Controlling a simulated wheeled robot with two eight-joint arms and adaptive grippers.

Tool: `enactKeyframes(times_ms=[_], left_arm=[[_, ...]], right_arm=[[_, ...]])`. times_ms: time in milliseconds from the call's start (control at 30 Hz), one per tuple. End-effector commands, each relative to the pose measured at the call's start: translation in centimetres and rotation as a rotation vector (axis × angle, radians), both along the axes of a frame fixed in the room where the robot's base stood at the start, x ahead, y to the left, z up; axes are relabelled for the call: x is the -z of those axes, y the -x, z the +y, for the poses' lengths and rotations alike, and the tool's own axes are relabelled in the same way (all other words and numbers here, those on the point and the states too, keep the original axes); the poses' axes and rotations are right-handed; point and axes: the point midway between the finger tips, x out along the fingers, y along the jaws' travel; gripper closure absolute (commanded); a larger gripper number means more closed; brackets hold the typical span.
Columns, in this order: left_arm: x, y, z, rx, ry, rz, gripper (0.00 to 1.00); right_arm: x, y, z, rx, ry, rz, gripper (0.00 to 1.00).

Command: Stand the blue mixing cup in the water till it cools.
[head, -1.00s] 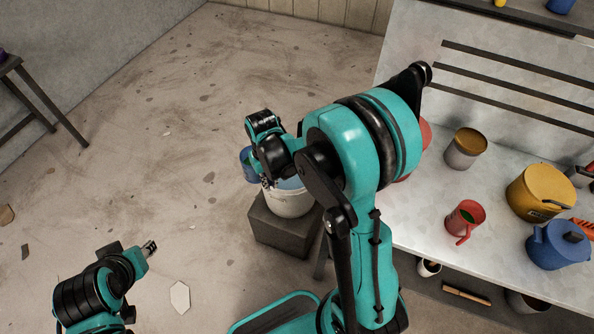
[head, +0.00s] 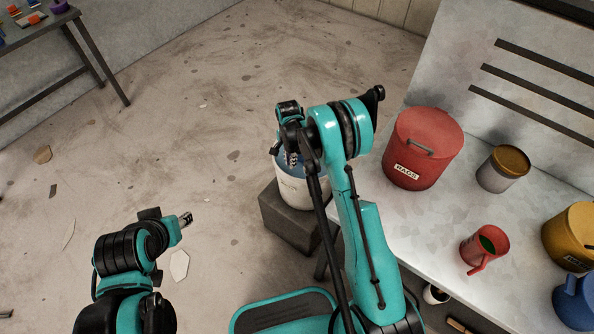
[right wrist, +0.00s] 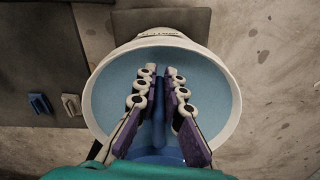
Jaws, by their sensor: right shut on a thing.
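A white bucket (head: 300,192) of blue water stands on a dark block. The water (right wrist: 112,90) fills much of the right wrist view inside the bucket's rim. My right gripper (head: 291,158) is over the bucket, pointing down. In the right wrist view my right gripper (right wrist: 160,72) is shut on a narrow blue part of the blue mixing cup (right wrist: 160,128). More blue shows below it, mostly hidden by the fingers and wrist. I cannot tell how deep the cup sits. My left gripper (head: 186,219) is empty over the floor at lower left; its jaw opening is unclear.
The dark block (head: 285,215) supports the bucket. On the bench at right stand a red RAGS bin (head: 424,150), an orange-lidded pot (head: 503,168), a red jug (head: 484,248), a yellow pot (head: 572,237) and a blue pot (head: 575,302). Open floor lies left.

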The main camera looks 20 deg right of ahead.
Motion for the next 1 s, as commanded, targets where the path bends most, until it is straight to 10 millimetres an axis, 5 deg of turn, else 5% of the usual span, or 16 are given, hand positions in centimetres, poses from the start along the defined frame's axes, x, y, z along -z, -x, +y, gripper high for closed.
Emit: enactKeyframes(times_ms=[100, 500, 867, 900, 1000], left_arm=[[1.4, 0.0, 0.0, 0.000, 0.000, 0.000, 0.60], [3.4, 0.0, 0.0, 0.000, 0.000, 0.000, 0.60], [3.4, 0.0, 0.0, 0.000, 0.000, 0.000, 0.60], [3.4, 0.0, 0.0, 0.000, 0.000, 0.000, 0.60], [3.4, 0.0, 0.0, 0.000, 0.000, 0.000, 0.60]], right_arm=[[2.8, 0.0, 0.0, -0.001, 0.000, 0.000, 1.00], [7.7, 0.0, 0.0, -0.003, 0.000, 0.000, 1.00], [8.0, 0.0, 0.0, -0.003, 0.000, 0.000, 1.00], [8.0, 0.0, 0.0, -0.003, 0.000, 0.000, 0.86], [7.9, 0.1, 0.0, -0.003, 0.000, 0.000, 0.82]])
